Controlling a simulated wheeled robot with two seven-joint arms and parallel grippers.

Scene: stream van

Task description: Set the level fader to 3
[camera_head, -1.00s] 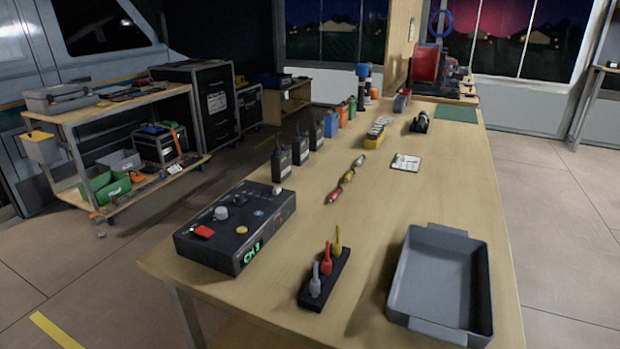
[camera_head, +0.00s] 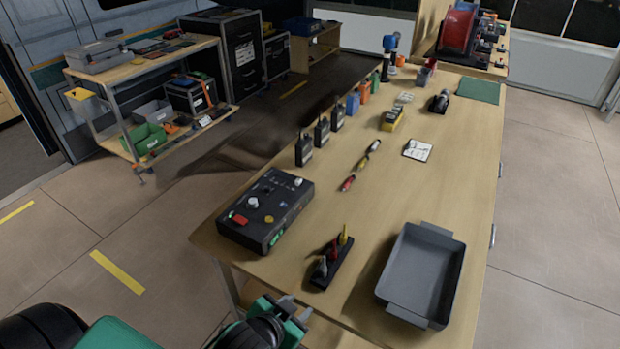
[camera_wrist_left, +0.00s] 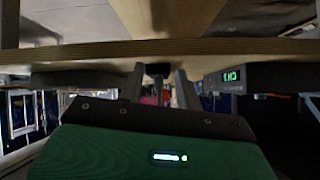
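A black control box (camera_head: 265,210) sits at the near left corner of the wooden table. Its top carries a red cap (camera_head: 239,219), a pale knob (camera_head: 253,203), a yellow button and a small white knob. I cannot tell for sure which is the level fader, nor read any scale. A green display on its front is lit; the box also shows at the right of the left wrist view (camera_wrist_left: 262,77). My left gripper (camera_head: 293,312) is low, in front of the table's near edge, apart from the box. Its fingers (camera_wrist_left: 158,85) stand apart with nothing held. My right gripper is out of view.
Beside the box is a black block with grey, red and yellow levers (camera_head: 332,262). A grey tray (camera_head: 420,275) stands at the near right. Several radios (camera_head: 304,149) line the table's left edge behind the box. A cart (camera_head: 150,75) stands at the back left.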

